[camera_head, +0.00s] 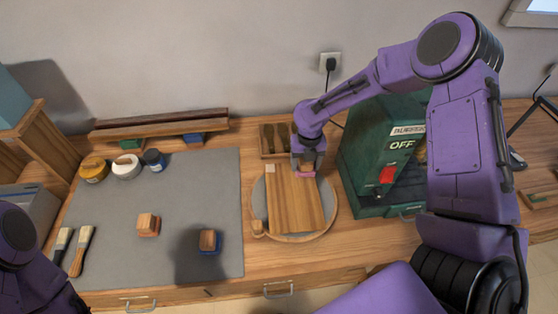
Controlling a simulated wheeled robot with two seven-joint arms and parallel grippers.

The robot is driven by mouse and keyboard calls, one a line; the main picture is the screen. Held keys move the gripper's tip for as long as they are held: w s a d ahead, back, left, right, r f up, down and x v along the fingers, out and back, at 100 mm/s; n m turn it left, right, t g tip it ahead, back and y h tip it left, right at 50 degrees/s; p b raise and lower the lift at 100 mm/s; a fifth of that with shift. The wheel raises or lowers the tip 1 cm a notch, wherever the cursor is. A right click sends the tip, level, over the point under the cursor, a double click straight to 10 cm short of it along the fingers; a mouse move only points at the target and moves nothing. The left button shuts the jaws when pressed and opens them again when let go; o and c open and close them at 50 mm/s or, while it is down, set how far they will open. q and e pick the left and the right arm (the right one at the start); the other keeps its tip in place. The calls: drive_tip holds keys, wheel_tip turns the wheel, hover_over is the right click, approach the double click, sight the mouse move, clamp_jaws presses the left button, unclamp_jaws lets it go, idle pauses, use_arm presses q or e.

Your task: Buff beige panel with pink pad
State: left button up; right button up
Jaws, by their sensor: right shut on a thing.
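The beige wooden panel (291,207) lies on a round turntable-like board (331,222) in the middle of the bench. A small pale square shows at its top left corner. My right gripper (306,168) is at the panel's top right corner, pointing down. It is shut on the pink pad (306,174), of which only a thin pink strip shows below the fingers. The pad appears to be at the panel's surface, but I cannot tell whether it touches. My left arm shows at the lower left edge; its gripper is out of view.
A green machine (373,160) marked OFF stands close right of the board. A grey mat (180,192) on the left holds two wooden blocks, brushes (80,250) and several jars (126,166). A slotted wooden holder (268,141) stands behind the panel.

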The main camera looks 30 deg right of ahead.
drive_tip(key=shift+s+r, duration=0.2)
drive_tip(key=shift+r, duration=1.05)
drive_tip(key=shift+w+f, duration=0.1)
